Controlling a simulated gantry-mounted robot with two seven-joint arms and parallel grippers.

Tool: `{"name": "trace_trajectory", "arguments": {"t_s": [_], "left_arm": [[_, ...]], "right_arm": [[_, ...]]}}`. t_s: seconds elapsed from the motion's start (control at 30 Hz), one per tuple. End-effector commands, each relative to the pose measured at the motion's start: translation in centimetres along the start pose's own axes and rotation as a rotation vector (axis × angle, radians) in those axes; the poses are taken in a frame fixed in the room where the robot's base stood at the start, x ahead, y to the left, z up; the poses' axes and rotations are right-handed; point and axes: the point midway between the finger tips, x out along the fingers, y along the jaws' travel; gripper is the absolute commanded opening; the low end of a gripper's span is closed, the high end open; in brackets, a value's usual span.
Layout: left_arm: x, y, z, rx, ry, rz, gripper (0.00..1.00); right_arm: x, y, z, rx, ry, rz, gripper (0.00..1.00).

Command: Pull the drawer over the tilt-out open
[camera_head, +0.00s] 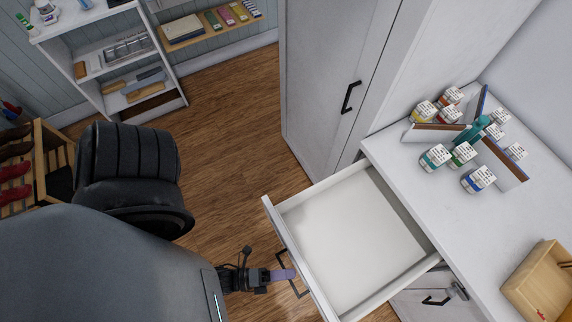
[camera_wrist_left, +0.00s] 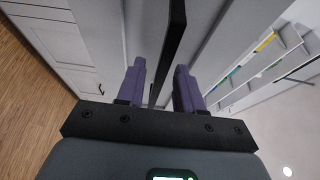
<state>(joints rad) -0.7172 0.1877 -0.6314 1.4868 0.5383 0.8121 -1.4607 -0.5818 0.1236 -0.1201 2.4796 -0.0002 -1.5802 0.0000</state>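The drawer (camera_head: 350,240) is pulled well out from under the white counter, and its white inside is empty. Its dark bar handle (camera_head: 279,260) is on the drawer front. My left gripper (camera_head: 284,274) is at this handle, with its purple fingers partly overlapping it in the head view. In the left wrist view the handle (camera_wrist_left: 174,45) runs between the two fingers of the left gripper (camera_wrist_left: 160,88). The fingers are apart, with gaps visible beside the bar. My right gripper is not in view. I cannot tell which front is the tilt-out.
Several small bottles (camera_head: 462,154) and a divider (camera_head: 503,165) stand on the counter (camera_head: 500,218), with a wooden box (camera_head: 545,283) at right. A tall cabinet (camera_head: 335,70) stands behind the drawer. A front with a black handle (camera_head: 435,300) is below the counter. Wooden floor (camera_head: 240,130) is clear.

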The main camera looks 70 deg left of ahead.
Motion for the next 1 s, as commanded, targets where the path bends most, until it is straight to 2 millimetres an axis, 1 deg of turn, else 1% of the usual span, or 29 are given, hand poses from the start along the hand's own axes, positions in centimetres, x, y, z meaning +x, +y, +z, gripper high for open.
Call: {"name": "trace_trajectory", "arguments": {"t_s": [0.23, 0.37, 0.47, 0.8, 0.9, 1.0], "left_arm": [[-0.1, 0.1, 0.0, 0.000, 0.000, 0.002, 0.36], [-0.6, 0.2, 0.0, 0.001, 0.000, 0.005, 0.36], [-1.7, 0.2, 0.0, 0.001, 0.000, 0.005, 0.36], [-7.4, 0.2, 0.0, 0.000, 0.000, 0.006, 0.36], [-8.8, 0.2, 0.0, 0.000, 0.000, 0.005, 0.36], [-9.8, 0.1, 0.0, 0.000, 0.000, 0.003, 0.36]], "right_arm": [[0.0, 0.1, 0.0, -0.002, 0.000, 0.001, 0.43], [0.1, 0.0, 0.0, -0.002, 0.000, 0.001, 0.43], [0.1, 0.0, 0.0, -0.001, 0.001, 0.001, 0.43], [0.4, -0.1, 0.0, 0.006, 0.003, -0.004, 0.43], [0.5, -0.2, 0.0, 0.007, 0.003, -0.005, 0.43], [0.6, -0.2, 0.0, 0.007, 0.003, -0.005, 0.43]]}}
